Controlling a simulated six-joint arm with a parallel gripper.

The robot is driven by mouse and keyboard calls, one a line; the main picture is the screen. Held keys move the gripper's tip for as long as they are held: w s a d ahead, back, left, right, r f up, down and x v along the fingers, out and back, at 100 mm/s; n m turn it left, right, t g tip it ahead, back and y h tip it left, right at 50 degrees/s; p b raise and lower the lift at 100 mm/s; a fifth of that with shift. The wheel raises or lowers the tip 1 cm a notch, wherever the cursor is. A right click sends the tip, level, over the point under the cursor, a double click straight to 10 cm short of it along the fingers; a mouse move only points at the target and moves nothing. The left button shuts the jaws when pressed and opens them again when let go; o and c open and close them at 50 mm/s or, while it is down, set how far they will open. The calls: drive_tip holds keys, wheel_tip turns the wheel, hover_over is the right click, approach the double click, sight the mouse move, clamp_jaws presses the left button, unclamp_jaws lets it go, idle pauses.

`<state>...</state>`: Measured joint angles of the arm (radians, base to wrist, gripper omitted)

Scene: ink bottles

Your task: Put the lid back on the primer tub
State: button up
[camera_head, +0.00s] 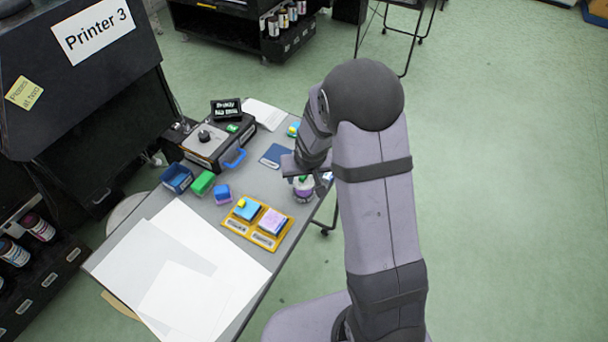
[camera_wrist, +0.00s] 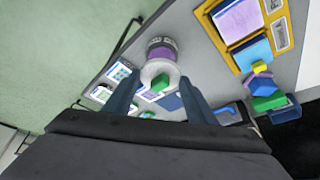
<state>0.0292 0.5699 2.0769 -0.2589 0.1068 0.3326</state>
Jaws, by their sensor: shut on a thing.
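The primer tub (camera_head: 303,195), a small round tub with a purple band, stands near the table's right edge. It shows in the wrist view (camera_wrist: 161,46) just beyond my fingers. My gripper (camera_wrist: 158,85) is shut on the lid (camera_wrist: 154,70), a whitish disc with a green block (camera_wrist: 160,83) on top. In the head view my gripper (camera_head: 311,174) is right at the tub, with a bit of green showing under it. The lid overlaps the tub's near side in the wrist view. I cannot tell whether lid and tub touch. My wrist partly hides this in the head view.
A yellow tray (camera_head: 238,229) with blue and purple pads lies left of the tub. A blue booklet (camera_head: 276,156), a green block (camera_head: 203,183), a blue box (camera_head: 177,178) and a black device (camera_head: 210,148) stand farther back. White sheets (camera_head: 190,270) cover the front.

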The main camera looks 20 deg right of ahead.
sight(304, 183)
drive_tip(key=shift+f+b, duration=1.4)
drive_tip(key=shift+f, duration=0.3)
drive_tip(key=shift+f+b, duration=0.2)
drive_tip(key=shift+b, duration=0.25)
idle(1.3)
drive_tip(key=o, duration=1.6)
drive_tip(key=shift+c, duration=0.2)
drive_tip(key=shift+r, duration=0.15)
drive_tip(key=shift+r+p, duration=3.15)
drive_tip(key=shift+r, duration=0.25)
clamp_jaws()
